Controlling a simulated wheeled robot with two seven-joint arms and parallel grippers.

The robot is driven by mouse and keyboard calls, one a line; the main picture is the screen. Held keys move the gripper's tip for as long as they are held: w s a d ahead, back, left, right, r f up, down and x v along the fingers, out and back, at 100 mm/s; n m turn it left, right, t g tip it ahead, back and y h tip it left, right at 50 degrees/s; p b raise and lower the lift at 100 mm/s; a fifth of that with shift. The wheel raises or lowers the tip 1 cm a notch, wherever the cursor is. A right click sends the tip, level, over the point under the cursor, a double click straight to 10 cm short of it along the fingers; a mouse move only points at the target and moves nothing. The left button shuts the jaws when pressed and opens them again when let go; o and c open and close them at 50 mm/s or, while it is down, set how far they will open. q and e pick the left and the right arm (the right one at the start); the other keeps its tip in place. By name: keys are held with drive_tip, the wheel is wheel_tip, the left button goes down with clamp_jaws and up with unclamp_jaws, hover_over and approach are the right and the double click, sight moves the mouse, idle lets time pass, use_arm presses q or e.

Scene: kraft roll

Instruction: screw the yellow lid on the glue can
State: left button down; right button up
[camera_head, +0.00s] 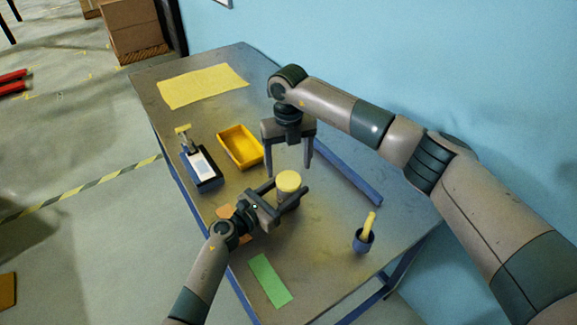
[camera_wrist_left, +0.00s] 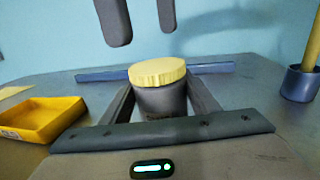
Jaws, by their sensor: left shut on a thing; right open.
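The glue can (camera_wrist_left: 162,102) is a grey cylinder standing on the table, with the yellow lid (camera_head: 288,180) on its top. The lid also shows in the left wrist view (camera_wrist_left: 158,72) and looks level; I cannot tell how tight it is. My left gripper (camera_head: 287,190) is shut on the can's body, one finger on each side. My right gripper (camera_head: 293,172) is open and empty, its fingers pointing down above and behind the lid, apart from it. In the left wrist view its fingers hang at the top.
A yellow tray (camera_head: 241,148) and a dark device with a white label (camera_head: 202,168) stand left of the can. A blue cup with a yellow handle (camera_head: 363,240) stands to the right. A blue bar (camera_head: 347,172) lies behind. A green sheet (camera_head: 270,280) lies in front.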

sight(289, 179)
drive_tip(key=shift+r, duration=0.1)
drive_tip(key=shift+c, duration=0.5)
drive_tip(key=n, duration=0.2)
drive_tip(key=shift+r+n, duration=0.3)
drive_tip(key=shift+r, duration=0.05)
drive_tip(key=n, duration=0.2)
drive_tip(key=r+n, duration=0.1)
drive_tip(key=n, duration=0.1)
drive_tip(key=shift+a+r, duration=0.1)
drive_tip(key=shift+r, duration=0.05)
drive_tip(key=n, duration=0.2)
drive_tip(key=r+n, duration=0.1)
drive_tip(key=n, duration=0.2)
drive_tip(key=shift+r, duration=0.15)
drive_tip(key=shift+f, duration=4)
drive_tip(key=shift+c, duration=0.3)
drive_tip(key=c, duration=1)
